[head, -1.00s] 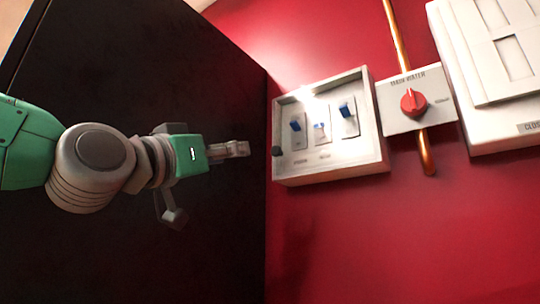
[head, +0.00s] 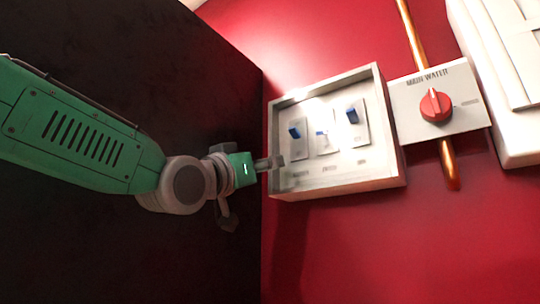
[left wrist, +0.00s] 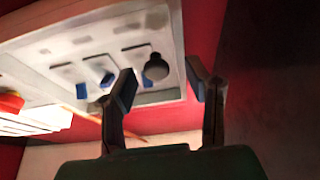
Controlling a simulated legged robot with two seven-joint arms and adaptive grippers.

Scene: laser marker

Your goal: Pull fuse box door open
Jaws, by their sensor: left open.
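The fuse box (head: 335,182) is a pale, shallow box on the red wall, with blue switches visible inside. Its front looks see-through, and I cannot make out the door's edges clearly. A dark round knob (left wrist: 156,68) sits at the side of the box front in the left wrist view. My left gripper (head: 276,162) is at the left edge of the box in the head view and hides the knob there. In the left wrist view its two fingers are apart, one on each side of the knob, with gaps visible. My right gripper is not in view.
A black panel (head: 120,90) stands close along the left, beside my left arm. Right of the box are a water plate with a red knob (head: 435,105), a copper pipe (head: 450,165) and a white cabinet (head: 485,70). The red wall below is clear.

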